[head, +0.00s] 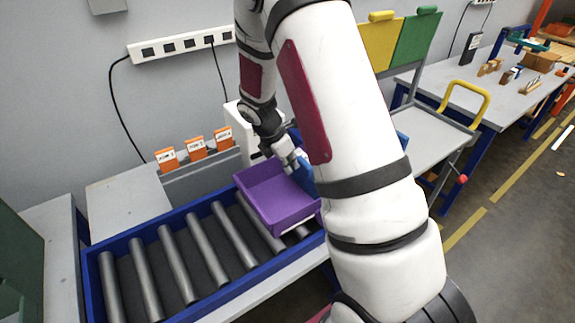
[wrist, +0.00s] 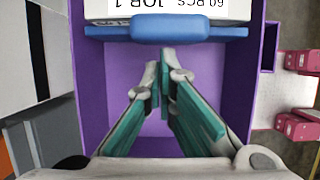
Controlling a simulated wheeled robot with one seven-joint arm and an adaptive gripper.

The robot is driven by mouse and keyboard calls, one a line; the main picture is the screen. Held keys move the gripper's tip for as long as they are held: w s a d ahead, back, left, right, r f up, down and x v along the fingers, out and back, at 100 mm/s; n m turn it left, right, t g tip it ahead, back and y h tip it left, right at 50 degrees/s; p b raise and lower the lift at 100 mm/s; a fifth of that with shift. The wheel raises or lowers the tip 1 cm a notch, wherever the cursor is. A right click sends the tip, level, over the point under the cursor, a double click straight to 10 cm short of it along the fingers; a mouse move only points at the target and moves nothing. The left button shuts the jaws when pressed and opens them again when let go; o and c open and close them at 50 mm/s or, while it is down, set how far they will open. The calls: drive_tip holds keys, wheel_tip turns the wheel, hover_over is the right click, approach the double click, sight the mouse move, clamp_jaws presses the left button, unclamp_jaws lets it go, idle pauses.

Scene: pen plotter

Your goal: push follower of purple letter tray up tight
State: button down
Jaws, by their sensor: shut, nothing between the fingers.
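The purple letter tray (head: 268,218) sits on the right part of a roller conveyor. It also fills much of the wrist view (wrist: 90,110). Its blue follower (wrist: 180,30) crosses the tray at the top of the wrist view, with a thick rounded grip in its middle. A white block or stack (wrist: 165,9) with upside-down print reading "60 PCS" and "JOB 1" lies just beyond the follower; I cannot tell whether they touch. My gripper (wrist: 160,66) is shut and empty over the bare tray floor, fingertips just short of the follower. The head view shows my gripper (head: 296,160) at the tray, my arm hiding its right side.
The blue-framed conveyor (head: 90,262) has bare rollers left of the tray. Orange labelled cards (head: 196,147) stand behind it. A white box (head: 245,130) stands close behind the tray. A cart (head: 425,133) with a yellow handle is at the right.

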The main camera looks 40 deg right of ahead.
drive_tip(key=shift+d, duration=2.45)
drive_tip(key=shift+a, duration=0.1)
